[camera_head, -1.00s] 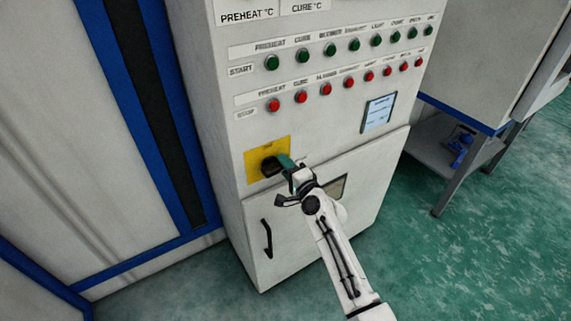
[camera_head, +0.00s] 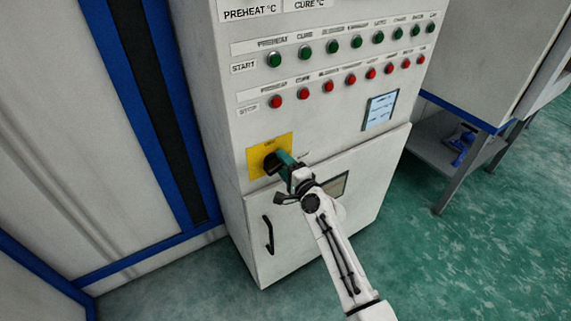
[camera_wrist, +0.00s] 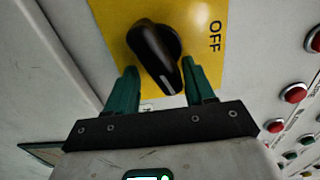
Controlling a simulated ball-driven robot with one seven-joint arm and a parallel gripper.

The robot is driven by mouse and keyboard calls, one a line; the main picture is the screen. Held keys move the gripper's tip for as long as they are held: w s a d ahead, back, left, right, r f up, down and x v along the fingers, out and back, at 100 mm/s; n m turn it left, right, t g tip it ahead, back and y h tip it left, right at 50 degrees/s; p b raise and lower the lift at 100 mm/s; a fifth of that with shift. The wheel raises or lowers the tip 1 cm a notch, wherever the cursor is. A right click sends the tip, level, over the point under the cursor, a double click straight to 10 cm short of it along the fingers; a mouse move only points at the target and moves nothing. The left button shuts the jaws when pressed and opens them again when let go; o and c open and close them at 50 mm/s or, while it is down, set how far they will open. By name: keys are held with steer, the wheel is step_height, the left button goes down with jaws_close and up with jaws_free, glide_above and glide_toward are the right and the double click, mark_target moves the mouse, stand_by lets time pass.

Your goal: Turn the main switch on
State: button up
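The main switch is a black rotary knob (camera_wrist: 155,52) on a yellow plate (camera_wrist: 112,18), seen close in the wrist view. OFF is printed to its right there. The white pointer mark faces down and slightly right, away from OFF; lettering below is mostly hidden by my gripper. In the head view the knob (camera_head: 271,164) is partly covered by my gripper (camera_head: 284,158). In the wrist view my gripper (camera_wrist: 159,72) has its green fingers apart on either side of the knob's handle. The right finger is very near the handle; I cannot tell whether it touches.
Green buttons (camera_head: 330,49) and red buttons (camera_head: 328,86) line the cabinet above the switch. A small screen (camera_head: 380,111) is at right. A cabinet door with a black handle (camera_head: 268,234) is below. A blue-edged table (camera_head: 450,115) stands right; green floor (camera_head: 480,250) is clear.

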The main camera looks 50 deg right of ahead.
steer(key=shift+d, duration=0.1)
stand_by(0.4)
steer(key=shift+s, duration=0.25)
steer(key=v, duration=1)
steer(key=shift+s, duration=0.1)
